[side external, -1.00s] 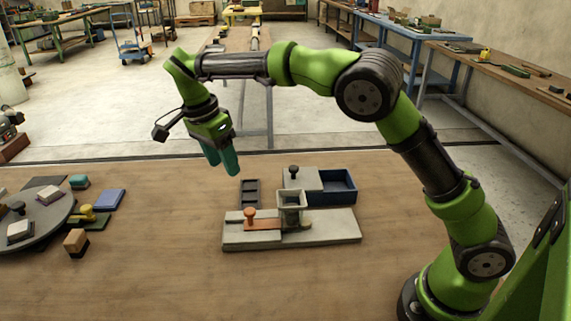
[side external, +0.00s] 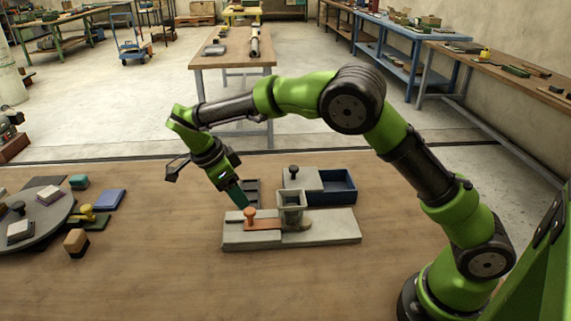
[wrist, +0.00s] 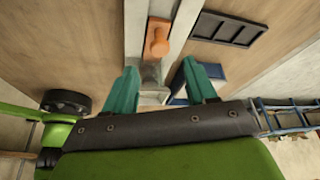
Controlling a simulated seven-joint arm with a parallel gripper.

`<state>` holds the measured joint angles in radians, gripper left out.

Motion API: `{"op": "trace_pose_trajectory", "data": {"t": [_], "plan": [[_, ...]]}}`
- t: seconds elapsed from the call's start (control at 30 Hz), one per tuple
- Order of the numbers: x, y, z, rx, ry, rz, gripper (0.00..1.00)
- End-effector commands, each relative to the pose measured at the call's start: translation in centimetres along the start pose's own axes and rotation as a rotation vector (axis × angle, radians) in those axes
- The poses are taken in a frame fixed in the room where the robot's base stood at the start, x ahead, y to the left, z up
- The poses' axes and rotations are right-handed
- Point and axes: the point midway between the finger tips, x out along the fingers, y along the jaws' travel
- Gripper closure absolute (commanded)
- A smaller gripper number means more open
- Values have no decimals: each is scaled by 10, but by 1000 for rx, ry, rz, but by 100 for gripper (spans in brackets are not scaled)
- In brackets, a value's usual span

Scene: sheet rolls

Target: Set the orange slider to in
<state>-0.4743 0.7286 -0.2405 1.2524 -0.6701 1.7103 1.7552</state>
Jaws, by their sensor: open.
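The orange slider (side external: 262,224) is a flat orange strip with an upright round knob (side external: 250,213) at its left end. It lies in a grey base block (side external: 335,228), and its right end meets a small square grey hopper (side external: 291,203). My gripper (side external: 241,201) is low, just above and behind the knob, with its fingers angled down. In the wrist view my gripper (wrist: 163,82) has its two teal fingers apart and empty. The orange knob (wrist: 158,38) shows beyond the fingertips, between them in line, apart from both.
A dark slotted tray (side external: 252,187) lies just behind the base. A blue bin (side external: 338,187) with a grey, knobbed lid (side external: 302,179) stands behind the hopper. A round turntable (side external: 35,225) with several blocks is at the left. The front of the table is clear.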

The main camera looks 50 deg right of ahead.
Motion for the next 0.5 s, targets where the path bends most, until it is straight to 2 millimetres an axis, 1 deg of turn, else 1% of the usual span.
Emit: {"op": "trace_pose_trajectory", "data": {"t": [0.03,0.2,0.33,0.5], "plan": [[12,0,-1,1,2,4,44],[40,0,-1,1,1,2,44],[54,0,0,1,1,2,44],[60,0,0,0,0,1,44]]}}
